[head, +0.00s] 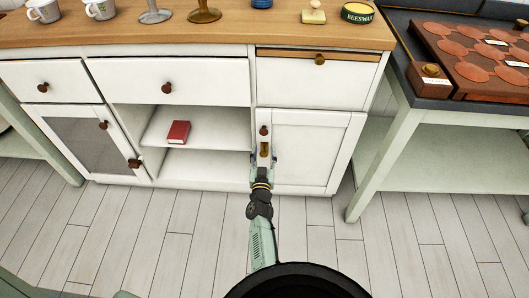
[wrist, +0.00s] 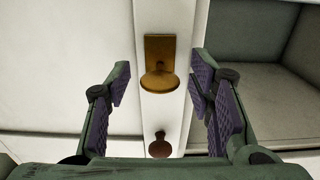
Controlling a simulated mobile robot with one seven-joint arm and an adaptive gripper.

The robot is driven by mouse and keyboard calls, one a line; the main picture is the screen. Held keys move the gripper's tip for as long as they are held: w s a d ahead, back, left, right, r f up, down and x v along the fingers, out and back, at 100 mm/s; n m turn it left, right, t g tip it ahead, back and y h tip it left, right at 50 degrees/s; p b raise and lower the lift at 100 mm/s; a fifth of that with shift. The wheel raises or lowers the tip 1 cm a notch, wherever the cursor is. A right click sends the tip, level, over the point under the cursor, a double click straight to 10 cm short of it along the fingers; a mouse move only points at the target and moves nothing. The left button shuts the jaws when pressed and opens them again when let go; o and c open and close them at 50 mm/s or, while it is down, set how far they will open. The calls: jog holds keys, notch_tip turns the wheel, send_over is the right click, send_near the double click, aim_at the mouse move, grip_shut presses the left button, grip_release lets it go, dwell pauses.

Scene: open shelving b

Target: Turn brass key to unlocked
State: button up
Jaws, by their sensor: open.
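The brass key (wrist: 159,83) shows in the wrist view as a rounded bow standing out from a square brass plate (wrist: 160,48). It is on the narrow white upright at the left edge of the closed lower right cupboard door (head: 310,150). In the head view the brass key (head: 264,149) is small, just below a round brown knob (head: 263,131). My gripper (head: 263,160) is at the lock; in the wrist view its two purple-padded fingers (wrist: 160,85) are spread on either side of the key, with a gap on each side. I cannot tell whether the key is turned.
The brown knob (wrist: 159,145) also shows in the wrist view, close to the key. Left of the door is an open shelf bay with a red book (head: 178,132). A side table (head: 455,124) stands at the right. The plank floor in front is clear.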

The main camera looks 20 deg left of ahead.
grip_shut()
dwell(0.5)
jog(key=shift+r+n+p, duration=0.15)
jog(key=shift+n+p, duration=0.25)
jog(key=shift+p, duration=0.05)
jog(key=n+p, duration=0.2)
jog(key=shift+r+n+p, duration=0.1)
jog(key=shift+n+p, duration=0.3)
jog(key=n+p, duration=0.2)
jog(key=n, duration=0.2)
jog(key=shift+n+p, duration=0.3)
jog(key=shift+p, duration=0.05)
jog(key=n+p, duration=0.1)
jog(key=n, duration=0.4)
jog(key=shift+p, duration=0.4)
jog(key=shift+a+f+n+p, duration=0.15)
jog(key=shift+n+p, duration=0.1)
jog(key=shift+n, duration=0.95)
jog(key=shift+d+f+n+p, duration=0.1)
jog(key=shift+n+p, duration=0.1)
jog(key=shift+n, duration=1)
